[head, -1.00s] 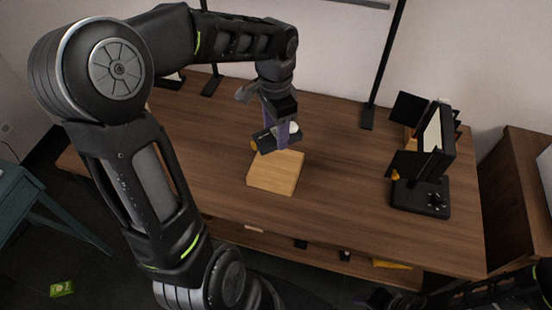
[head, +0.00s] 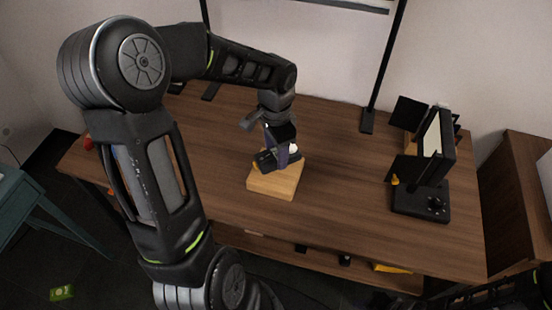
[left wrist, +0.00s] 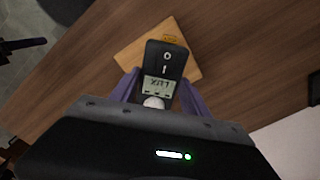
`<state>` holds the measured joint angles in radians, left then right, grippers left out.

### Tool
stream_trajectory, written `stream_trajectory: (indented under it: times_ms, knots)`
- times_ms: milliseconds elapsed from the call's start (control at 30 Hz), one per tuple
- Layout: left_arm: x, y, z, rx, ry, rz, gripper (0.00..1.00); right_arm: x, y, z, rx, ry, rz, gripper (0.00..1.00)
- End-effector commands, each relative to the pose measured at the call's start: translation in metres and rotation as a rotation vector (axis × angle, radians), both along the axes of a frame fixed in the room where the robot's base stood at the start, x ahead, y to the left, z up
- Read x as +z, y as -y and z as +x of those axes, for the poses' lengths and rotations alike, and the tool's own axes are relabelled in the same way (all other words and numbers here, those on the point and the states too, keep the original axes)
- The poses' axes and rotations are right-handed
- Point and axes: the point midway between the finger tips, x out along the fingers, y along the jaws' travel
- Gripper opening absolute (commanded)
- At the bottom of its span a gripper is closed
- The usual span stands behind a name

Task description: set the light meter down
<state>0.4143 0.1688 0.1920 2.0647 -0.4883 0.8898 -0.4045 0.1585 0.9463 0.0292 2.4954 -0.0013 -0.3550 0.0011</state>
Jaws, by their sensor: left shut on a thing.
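The light meter is a dark, slim device with a small grey display and a white dome; it shows in the left wrist view (left wrist: 165,62) and in the head view (head: 265,163). My left gripper (head: 281,158) is shut on it, with purple fingers on either side, also in the left wrist view (left wrist: 158,88). The meter is at the far part of a light wooden block (head: 275,184), over its top. I cannot tell whether it touches the block. My right gripper is not clearly in view; only dark arm parts show at the lower right.
The block stands on a brown wooden table (head: 335,190). A black stand with a panel (head: 421,203) is at the table's right. A black upright pole (head: 367,122) stands at the back edge. The table between block and stand is clear.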

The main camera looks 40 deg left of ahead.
Motion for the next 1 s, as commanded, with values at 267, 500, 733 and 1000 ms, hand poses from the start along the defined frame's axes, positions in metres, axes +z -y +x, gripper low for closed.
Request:
stream_trajectory:
  times_ms: [267,500,733,1000]
  knots:
    - [-0.033,0.001,0.0,-0.001,-0.002,-0.001,0.08,0.001,0.0,0.0,0.0,0.0,0.0,0.36]
    - [-0.037,0.0,0.0,-0.001,0.0,0.0,0.08,0.001,0.0,0.0,0.0,0.0,0.0,0.36]
    - [-0.04,0.0,0.0,-0.001,0.0,-0.001,0.56,-0.002,0.0,0.0,0.0,0.0,0.0,0.36]
    - [-0.04,0.0,0.0,0.0,0.0,-0.001,0.76,-0.002,0.0,0.0,0.0,0.0,0.0,0.36]
